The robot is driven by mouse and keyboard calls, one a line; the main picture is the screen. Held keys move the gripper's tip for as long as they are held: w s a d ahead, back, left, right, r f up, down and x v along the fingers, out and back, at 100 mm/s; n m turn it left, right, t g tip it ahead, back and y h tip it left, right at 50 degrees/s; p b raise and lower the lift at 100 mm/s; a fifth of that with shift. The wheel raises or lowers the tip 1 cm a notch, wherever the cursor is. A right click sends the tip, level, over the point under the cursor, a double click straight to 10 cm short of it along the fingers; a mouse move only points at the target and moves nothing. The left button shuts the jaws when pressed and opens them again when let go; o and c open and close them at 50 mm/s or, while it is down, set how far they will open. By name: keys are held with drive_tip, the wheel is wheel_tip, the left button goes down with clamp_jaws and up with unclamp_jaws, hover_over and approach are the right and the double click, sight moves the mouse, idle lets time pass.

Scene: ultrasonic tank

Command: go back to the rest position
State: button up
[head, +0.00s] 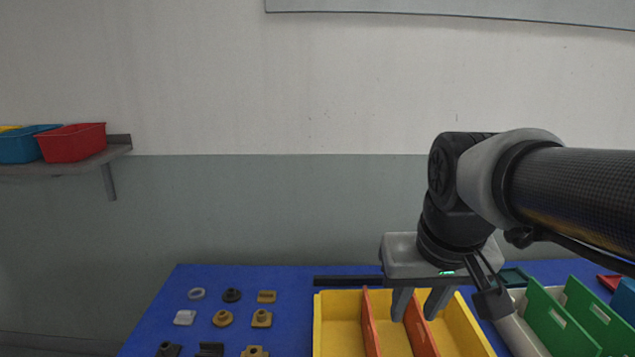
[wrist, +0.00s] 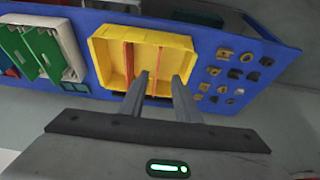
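My gripper (head: 416,306) hangs fingers-down over the yellow tray (head: 333,318) in the head view. Its two fingers are apart with nothing visible between them. In the wrist view my gripper (wrist: 162,78) also shows its fingers spread and empty, with the yellow tray (wrist: 101,60) beyond them. The yellow tray has red dividers (head: 371,322) and its compartments look empty where they show. My gripper and wrist hide part of the tray in the head view.
Several small parts (head: 222,318) stand in rows on the blue table (head: 285,285) to the left. A white box with green dividers (head: 560,322) is at the right. A red bin (head: 72,142) sits on a wall shelf (head: 70,163) at the far left. The air left of my arm is free.

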drive_tip(key=s+f+t, duration=0.1)
drive_tip(key=s+f, duration=0.1)
drive_tip(key=s, duration=0.5)
wheel_tip(320, 180, up, 12)
drive_tip(key=p, duration=1.2)
drive_tip(key=shift+s, duration=0.2)
